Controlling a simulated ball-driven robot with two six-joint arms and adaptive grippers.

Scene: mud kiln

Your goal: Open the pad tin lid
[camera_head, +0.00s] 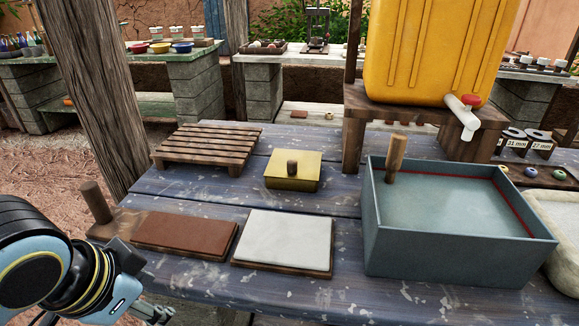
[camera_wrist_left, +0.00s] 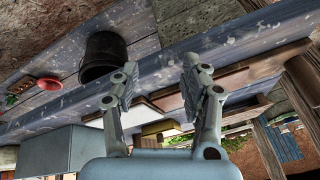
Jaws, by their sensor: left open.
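The pad tin (camera_head: 292,183) is a brass-yellow square box in the middle of the blue table. A yellowish block that looks like the tin (camera_wrist_left: 160,128) also shows small between my fingers in the left wrist view. My left gripper (camera_head: 152,314) is low at the table's front edge, well to the front left of the tin and touching nothing I can see. In the left wrist view its two fingers (camera_wrist_left: 160,76) are apart and empty. My right gripper is not in view.
A brown pad board (camera_head: 185,234) and a white pad board (camera_head: 286,240) lie between my left gripper and the tin. A slatted rack (camera_head: 207,146) is behind. A grey-blue water box (camera_head: 450,250) and a yellow tank (camera_head: 435,50) stand right. A dark bucket (camera_wrist_left: 103,55) shows below.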

